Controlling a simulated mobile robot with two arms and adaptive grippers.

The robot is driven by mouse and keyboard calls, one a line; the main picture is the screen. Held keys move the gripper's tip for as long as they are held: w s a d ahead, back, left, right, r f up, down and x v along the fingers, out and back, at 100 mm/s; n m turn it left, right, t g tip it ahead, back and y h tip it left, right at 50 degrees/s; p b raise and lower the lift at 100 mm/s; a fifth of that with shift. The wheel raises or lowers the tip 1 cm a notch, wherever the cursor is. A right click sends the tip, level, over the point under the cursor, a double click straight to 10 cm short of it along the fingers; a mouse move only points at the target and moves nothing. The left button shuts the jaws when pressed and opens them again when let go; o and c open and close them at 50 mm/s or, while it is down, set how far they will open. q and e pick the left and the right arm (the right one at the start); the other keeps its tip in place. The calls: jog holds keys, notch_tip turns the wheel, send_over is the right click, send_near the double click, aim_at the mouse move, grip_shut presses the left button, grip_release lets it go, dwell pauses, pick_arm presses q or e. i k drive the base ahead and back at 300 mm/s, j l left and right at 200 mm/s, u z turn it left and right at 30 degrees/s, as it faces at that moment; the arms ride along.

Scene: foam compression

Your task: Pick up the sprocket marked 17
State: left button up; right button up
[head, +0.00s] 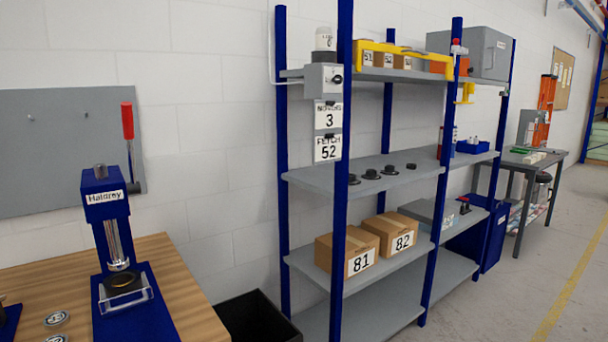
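Several small dark round pieces that look like sprockets (371,174) lie in a row on the grey middle shelf (330,188) of the blue-posted rack. They are too small to read any marking. Two small round grey pieces (56,318) lie on the wooden bench at the lower left, the nearer one cut by the bottom edge. I cannot read a 17 on any of them. Neither of my grippers is in view.
A blue press labelled Haldrey (105,205) stands on the wooden bench (180,290). A black bin (256,318) is beside the bench. Boxes 81 (340,250) and 82 (390,232) sit on the lower shelf. Signs on the rack read 3 and 52. Open floor lies at right.

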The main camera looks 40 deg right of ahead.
aim_at(370, 174)
jog(key=i+l+z, duration=0.1)
jog(key=z, duration=0.25)
jog(key=i+l+z, duration=0.15)
jog(key=z, duration=0.2)
jog(key=i+l+z, duration=0.15)
jog(key=z, duration=0.2)
